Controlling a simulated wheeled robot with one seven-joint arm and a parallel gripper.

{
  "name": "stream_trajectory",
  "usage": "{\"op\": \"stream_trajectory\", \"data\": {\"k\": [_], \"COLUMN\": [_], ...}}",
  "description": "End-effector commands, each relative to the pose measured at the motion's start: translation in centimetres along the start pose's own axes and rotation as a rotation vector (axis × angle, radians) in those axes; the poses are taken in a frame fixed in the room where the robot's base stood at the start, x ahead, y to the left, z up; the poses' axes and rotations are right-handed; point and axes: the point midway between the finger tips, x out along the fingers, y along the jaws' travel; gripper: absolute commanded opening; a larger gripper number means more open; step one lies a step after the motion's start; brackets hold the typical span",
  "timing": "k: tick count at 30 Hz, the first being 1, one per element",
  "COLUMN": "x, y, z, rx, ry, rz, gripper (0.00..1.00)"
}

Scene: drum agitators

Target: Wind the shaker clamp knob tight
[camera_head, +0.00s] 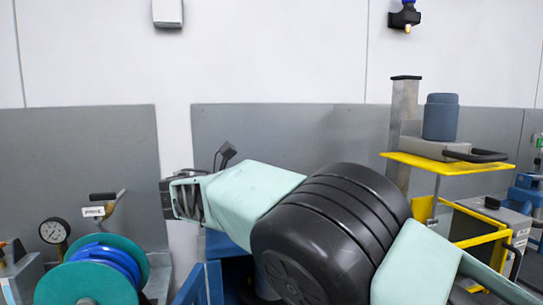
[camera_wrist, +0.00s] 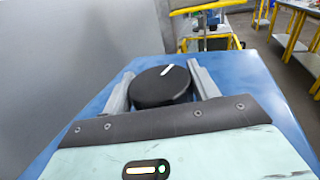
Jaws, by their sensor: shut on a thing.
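The clamp knob (camera_wrist: 160,90) is a round black disc with a white line on its top, pointing toward the upper right in the wrist view. My gripper (camera_wrist: 159,72) has one grey finger on each side of the knob and is shut on it. A blue surface (camera_wrist: 243,78) lies beneath the knob and fingers. How the knob is mounted is hidden below its top. In the head view my mint and black arm fills the middle, and the knob and fingers cannot be made out there.
In the head view a teal hose reel (camera_head: 62,283) and a pressure gauge (camera_head: 54,231) stand at lower left. A yellow platform (camera_head: 459,165) with a blue-grey container (camera_head: 440,117) is at right. Yellow-edged benches (camera_wrist: 296,45) stand at upper right in the wrist view, with grey floor between.

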Motion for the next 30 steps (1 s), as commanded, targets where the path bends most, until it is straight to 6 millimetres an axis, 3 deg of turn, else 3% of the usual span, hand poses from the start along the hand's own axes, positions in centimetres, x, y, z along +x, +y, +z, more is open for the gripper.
{"op": "stream_trajectory", "data": {"k": [26, 27, 29, 30], "x": [0.14, 0.14, 0.14, 0.13], "y": [-0.07, -0.07, -0.07, -0.06], "z": [-0.13, -0.13, -0.12, -0.11], "rx": [-0.003, -0.003, -0.002, -0.002], "ry": [0.001, 0.001, 0.001, 0.000], "rz": [-0.106, -0.106, -0.105, -0.105], "gripper": [0.37, 0.62, 0.79, 0.81]}}
